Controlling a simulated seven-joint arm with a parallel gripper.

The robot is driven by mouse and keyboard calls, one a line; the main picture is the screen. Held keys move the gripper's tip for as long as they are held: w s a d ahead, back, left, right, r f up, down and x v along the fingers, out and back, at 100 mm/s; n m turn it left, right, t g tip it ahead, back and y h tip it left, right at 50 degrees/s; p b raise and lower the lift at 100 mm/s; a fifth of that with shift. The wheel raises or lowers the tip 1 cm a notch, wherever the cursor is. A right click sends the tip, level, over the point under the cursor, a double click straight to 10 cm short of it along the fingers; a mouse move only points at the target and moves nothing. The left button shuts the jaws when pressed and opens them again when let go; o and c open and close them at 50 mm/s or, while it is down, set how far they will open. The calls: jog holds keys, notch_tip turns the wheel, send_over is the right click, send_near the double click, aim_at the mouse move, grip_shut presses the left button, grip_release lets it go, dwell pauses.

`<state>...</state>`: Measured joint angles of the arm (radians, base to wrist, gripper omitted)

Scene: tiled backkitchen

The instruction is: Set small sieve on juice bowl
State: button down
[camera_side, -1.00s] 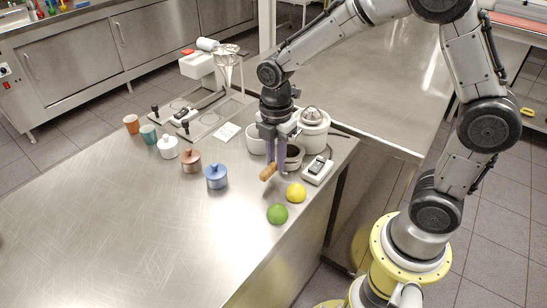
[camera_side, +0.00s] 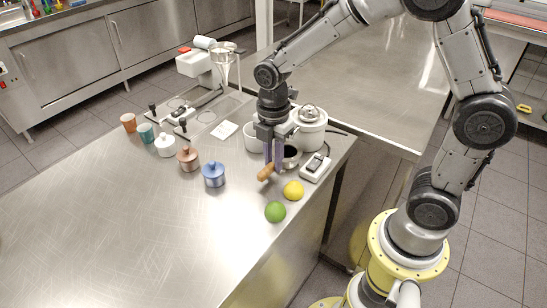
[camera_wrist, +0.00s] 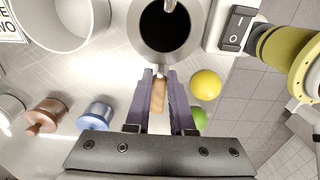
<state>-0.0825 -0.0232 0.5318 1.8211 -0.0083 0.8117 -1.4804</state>
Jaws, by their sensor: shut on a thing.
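The small sieve has a short wooden handle (camera_wrist: 158,95) and a dark round head with a broad grey rim (camera_wrist: 138,30). It also shows in the side view, by its handle (camera_side: 266,172). My gripper (camera_side: 272,168) is shut on the handle, with a finger on each side in the wrist view (camera_wrist: 159,88). The head lies just beyond the fingertips, under the juicer's metal spout (camera_wrist: 169,5). I cannot tell whether the head touches anything below, and no separate juice bowl is clear beneath it. A white bowl (camera_wrist: 45,38) stands to the left; it is partly hidden in the side view (camera_side: 251,140).
The white juicer (camera_side: 312,132) stands behind the gripper and a switch box (camera_side: 315,168) to the right. A lemon (camera_side: 293,191) and lime (camera_side: 275,211) lie near the counter's right edge. Lidded pots (camera_side: 213,176) and cups stand left. The front-left counter is clear.

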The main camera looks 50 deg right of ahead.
jog(key=c, duration=0.7)
grip_release()
jog(key=shift+o, duration=0.3)
jog(key=o, duration=0.4)
jog(key=shift+o, duration=0.2)
jog(key=shift+r, duration=3.5)
